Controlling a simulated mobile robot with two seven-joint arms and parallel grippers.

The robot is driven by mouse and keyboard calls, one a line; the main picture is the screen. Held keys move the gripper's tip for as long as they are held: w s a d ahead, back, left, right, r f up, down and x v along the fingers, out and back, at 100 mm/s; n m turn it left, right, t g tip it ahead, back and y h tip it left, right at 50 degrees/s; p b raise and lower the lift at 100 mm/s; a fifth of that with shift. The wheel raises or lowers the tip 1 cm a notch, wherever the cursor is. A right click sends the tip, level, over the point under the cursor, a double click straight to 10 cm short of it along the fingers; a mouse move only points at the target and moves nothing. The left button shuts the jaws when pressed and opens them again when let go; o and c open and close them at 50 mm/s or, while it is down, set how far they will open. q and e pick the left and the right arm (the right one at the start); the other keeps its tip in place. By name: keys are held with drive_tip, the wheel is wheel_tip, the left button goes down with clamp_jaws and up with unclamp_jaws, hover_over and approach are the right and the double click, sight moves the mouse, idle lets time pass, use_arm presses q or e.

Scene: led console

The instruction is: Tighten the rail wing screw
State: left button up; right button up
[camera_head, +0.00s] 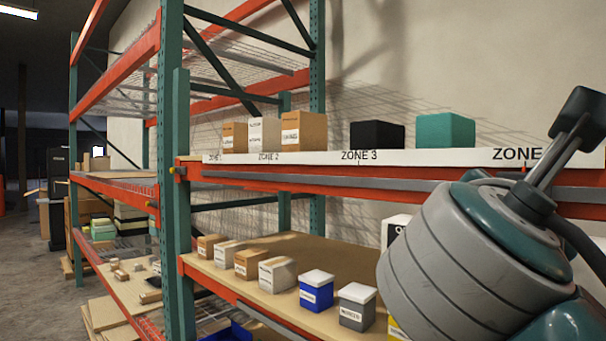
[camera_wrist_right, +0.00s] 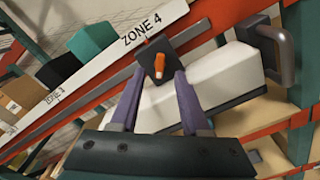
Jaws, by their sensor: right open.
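The wing screw (camera_wrist_right: 159,66) is a small orange piece on a dark square block (camera_wrist_right: 153,50) at the rail, below the "ZONE 4" label in the right wrist view. The grey rail (camera_head: 325,187) runs along the front of the orange shelf beam. It also shows in the right wrist view (camera_wrist_right: 88,98). My right gripper (camera_wrist_right: 159,74) is open, its two fingers on either side of the screw with visible gaps. Contact cannot be seen. In the head view my right arm comes in at the right and covers this part of the rail. My left gripper is not in view.
A long white housing (camera_wrist_right: 208,73) and a grey handle (camera_wrist_right: 274,48) lie just beyond my right fingers. Boxes, including a black one (camera_head: 377,135) and a teal one (camera_head: 445,131), stand above the white label strip (camera_head: 430,157). Several small boxes stand on the lower shelf (camera_head: 240,278).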

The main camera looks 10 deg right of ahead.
drive_tip(key=p+x, duration=0.1)
drive_tip(key=x, duration=0.3)
drive_tip(key=shift+p, duration=0.35)
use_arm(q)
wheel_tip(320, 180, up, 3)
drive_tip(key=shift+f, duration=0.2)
use_arm(e)
clamp_jaws()
